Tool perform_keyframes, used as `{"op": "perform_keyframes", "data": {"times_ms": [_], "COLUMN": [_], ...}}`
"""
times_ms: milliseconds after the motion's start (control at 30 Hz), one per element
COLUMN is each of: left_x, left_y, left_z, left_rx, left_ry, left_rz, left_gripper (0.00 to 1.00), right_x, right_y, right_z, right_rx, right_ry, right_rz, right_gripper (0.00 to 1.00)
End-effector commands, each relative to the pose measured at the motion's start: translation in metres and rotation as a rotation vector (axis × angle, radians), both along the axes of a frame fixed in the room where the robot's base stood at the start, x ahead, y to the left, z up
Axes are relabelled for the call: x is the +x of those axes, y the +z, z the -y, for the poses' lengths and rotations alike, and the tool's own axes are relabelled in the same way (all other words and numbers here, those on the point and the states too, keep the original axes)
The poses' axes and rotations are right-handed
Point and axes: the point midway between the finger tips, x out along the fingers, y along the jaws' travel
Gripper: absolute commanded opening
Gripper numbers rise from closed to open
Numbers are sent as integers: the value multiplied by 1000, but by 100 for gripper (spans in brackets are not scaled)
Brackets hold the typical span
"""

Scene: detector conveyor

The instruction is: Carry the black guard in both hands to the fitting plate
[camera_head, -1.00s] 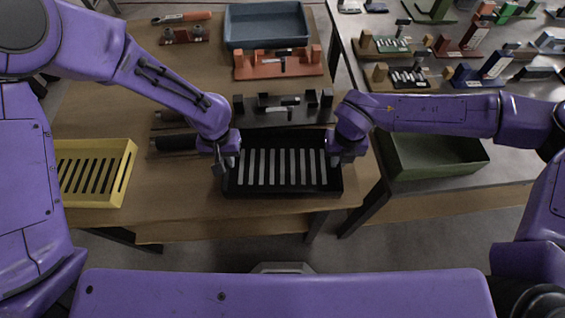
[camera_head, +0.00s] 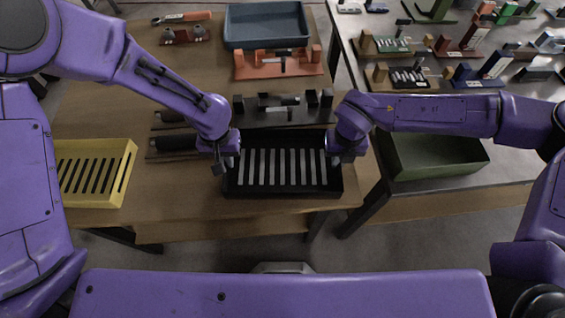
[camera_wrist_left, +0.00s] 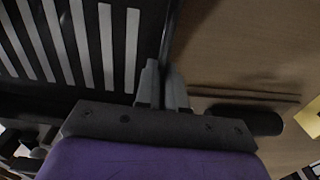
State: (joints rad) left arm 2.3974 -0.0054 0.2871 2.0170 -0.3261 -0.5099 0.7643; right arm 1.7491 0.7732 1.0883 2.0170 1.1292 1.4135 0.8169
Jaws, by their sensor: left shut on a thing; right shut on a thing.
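The black guard (camera_head: 283,191) is a slotted, shallow, box-like piece at the near edge of the wooden table. My left gripper (camera_head: 224,167) is shut on its left wall. In the left wrist view the fingers (camera_wrist_left: 164,85) pinch the thin wall of the guard (camera_wrist_left: 75,45). My right gripper (camera_head: 343,157) is shut at its right wall; its fingertips are partly hidden. Just behind the guard lies a dark plate (camera_head: 300,118) with upright black blocks and a pale label. I cannot tell whether the guard touches the table.
A yellow slotted guard (camera_head: 127,180) lies at the left. Black cylinders (camera_head: 175,143) lie left of the dark plate. An orange fixture (camera_head: 270,70) and a blue-grey tray (camera_head: 235,40) stand behind. A green bin (camera_head: 440,170) and several fixtures are on the right-hand table.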

Motion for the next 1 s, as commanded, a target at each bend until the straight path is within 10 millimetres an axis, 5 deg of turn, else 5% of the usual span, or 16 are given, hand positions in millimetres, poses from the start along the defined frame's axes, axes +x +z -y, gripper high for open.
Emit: {"op": "perform_keyframes", "data": {"times_ms": [767,1000], "left_x": [1,1], "left_y": [2,22], "left_z": [-1,-1], "left_rx": [1,2], "left_ry": [0,0], "left_rz": [2,1], "left_gripper": [0,0], "right_x": [1,1], "right_y": [3,23], "right_z": [0,0], "right_rx": [0,0], "right_ry": [-3,-2], "right_rz": [2,2], "right_gripper": [0,0]}}
